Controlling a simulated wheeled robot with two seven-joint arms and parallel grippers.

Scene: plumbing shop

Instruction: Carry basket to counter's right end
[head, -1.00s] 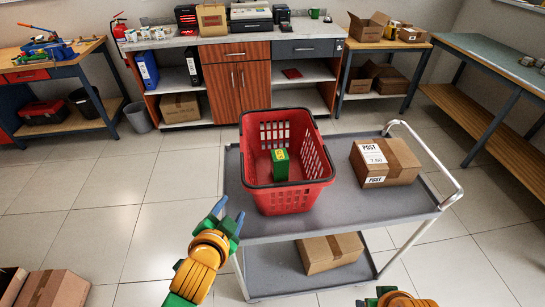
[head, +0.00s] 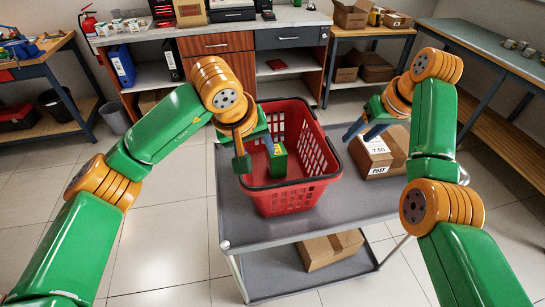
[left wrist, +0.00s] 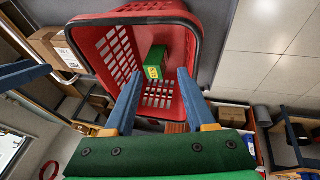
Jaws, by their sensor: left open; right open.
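The red basket (head: 290,198) stands upright on the top shelf of the grey cart (head: 345,215), with a small green box (head: 279,165) inside. It also shows in the left wrist view (left wrist: 86,50). My left gripper (head: 243,150) is at the basket's left side, its fingers open; in the left wrist view both blue fingers reach towards the basket, and contact cannot be told. My right gripper (head: 358,134) is open and empty, right of the basket near the post box. The counter (head: 290,17) is at the back, its right end above a grey drawer.
A cardboard post box (head: 378,155) sits on the cart, right of the basket. Another carton (head: 330,250) lies on the lower shelf. A bench with cartons (head: 358,14) adjoins the counter's right end. The counter's right part looks clear. Tiled floor is open on the left.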

